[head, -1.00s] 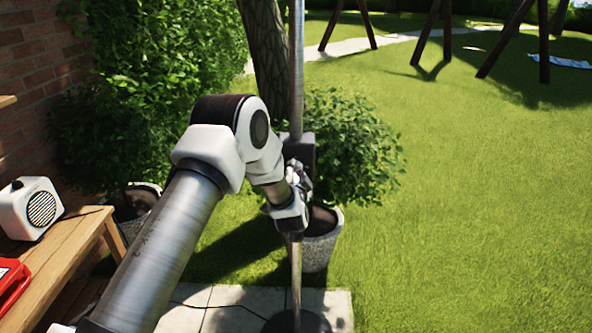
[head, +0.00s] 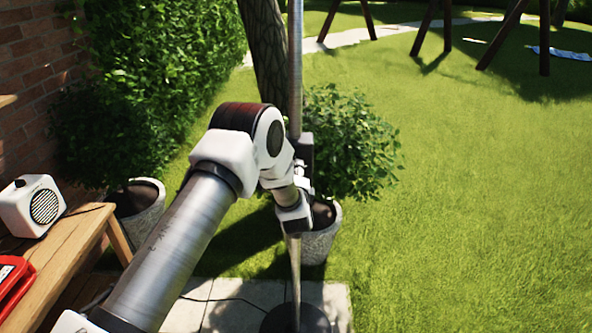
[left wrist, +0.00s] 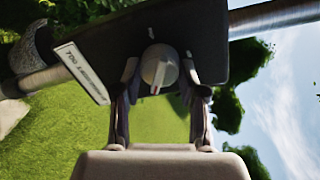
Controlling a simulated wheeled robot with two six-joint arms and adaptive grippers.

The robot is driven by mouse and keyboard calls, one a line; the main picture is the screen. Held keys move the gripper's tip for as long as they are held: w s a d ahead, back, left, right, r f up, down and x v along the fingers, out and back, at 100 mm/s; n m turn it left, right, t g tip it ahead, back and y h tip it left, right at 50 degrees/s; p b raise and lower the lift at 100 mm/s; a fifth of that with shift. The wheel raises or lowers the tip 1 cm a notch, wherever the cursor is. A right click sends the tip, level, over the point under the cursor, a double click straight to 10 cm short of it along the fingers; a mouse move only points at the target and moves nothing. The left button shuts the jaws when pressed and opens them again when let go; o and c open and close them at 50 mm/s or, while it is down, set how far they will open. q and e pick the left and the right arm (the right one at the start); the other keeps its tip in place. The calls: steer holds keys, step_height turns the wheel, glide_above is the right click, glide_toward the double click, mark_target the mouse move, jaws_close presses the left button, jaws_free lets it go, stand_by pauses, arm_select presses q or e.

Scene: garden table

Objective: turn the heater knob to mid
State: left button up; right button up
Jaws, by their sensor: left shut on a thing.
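The heater is a metal pole (head: 295,70) with a dark control box (head: 306,152) partway up and a dark round base (head: 312,319). In the left wrist view, the box (left wrist: 205,35) fills the upper middle and carries a round grey knob (left wrist: 160,63) with a pale pointer mark on its lower part. My left gripper (left wrist: 159,76) is shut on the knob, one finger on each side. In the head view the knob is hidden behind my left wrist. A white label plate (left wrist: 81,72) is beside the knob, its text too small to read. My right gripper is out of view.
A wooden table (head: 75,250) at the left holds a white speaker (head: 30,207) and a red case (head: 12,284). Potted bushes stand behind the heater, one in a grey pot (head: 318,240). A cable runs over the paving. Open lawn (head: 470,210) lies to the right.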

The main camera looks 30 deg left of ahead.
arm_select(q)
steer(key=m, duration=0.2)
steer(key=m+p, duration=0.1)
steer(key=m, duration=0.3)
steer(key=shift+w+r+y+p, duration=0.1)
steer(key=shift+r+y+p, duration=0.2)
steer(key=shift+r+y, duration=0.1)
steer(key=shift+a+m+p, duration=0.1)
steer(key=shift+m+p, duration=0.75)
steer(key=shift+m, duration=0.35)
steer(key=shift+f+m+p, duration=0.1)
steer(key=shift+m+p, duration=0.6)
steer(key=shift+p, duration=0.05)
steer(key=shift+f, duration=0.1)
steer(key=shift+f, duration=0.1)
steer(key=o, duration=1.1)
steer(key=shift+f, duration=0.1)
steer(key=shift+o, duration=0.2)
steer(key=shift+f, duration=0.1)
